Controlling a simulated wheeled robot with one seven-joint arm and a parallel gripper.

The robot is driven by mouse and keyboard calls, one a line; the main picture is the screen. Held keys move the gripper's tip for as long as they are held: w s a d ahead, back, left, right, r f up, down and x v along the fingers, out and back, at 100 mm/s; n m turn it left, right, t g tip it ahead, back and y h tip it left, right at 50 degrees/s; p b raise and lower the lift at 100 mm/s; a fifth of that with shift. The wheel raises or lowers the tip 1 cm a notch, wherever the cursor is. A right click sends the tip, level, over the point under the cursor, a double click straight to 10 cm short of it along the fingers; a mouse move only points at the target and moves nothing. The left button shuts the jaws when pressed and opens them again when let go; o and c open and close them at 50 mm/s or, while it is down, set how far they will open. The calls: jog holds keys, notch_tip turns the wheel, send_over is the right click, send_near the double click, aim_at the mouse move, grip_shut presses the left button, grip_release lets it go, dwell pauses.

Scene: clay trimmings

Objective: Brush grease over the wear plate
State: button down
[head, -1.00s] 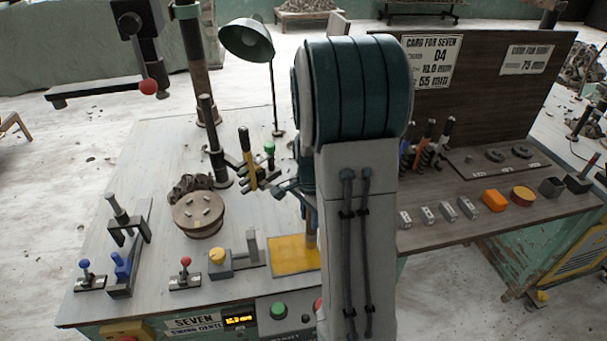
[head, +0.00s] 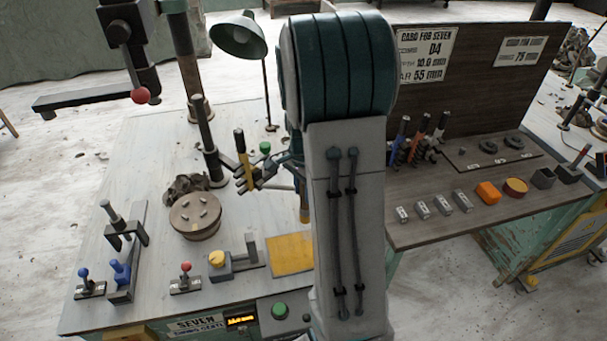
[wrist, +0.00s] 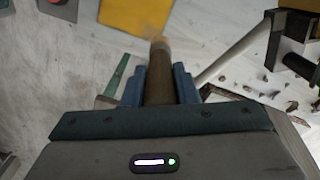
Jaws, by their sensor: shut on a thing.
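The wear plate (head: 290,253) is a flat yellow square at the front of the workbench, left of my arm. It also shows at the top of the wrist view (wrist: 137,12). My gripper (wrist: 159,82) is shut on the brown handle of a brush (wrist: 158,62), with its pale tip pointing towards the plate. In the head view the brush (head: 304,207) hangs upright just behind the plate's far edge, apart from it. My arm hides much of my gripper in the head view. I cannot tell how much grease lies on the plate.
A grey block with a yellow knob (head: 217,260) stands left of the plate. A round brown turntable (head: 195,215) and a post with fanned tools (head: 245,170) stand behind. A dark side board (head: 445,215) holds small blocks at right.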

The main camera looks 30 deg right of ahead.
jog(key=shift+r+p, duration=0.95)
jog(key=shift+r, duration=0.7)
jog(key=shift+s+f, duration=0.1)
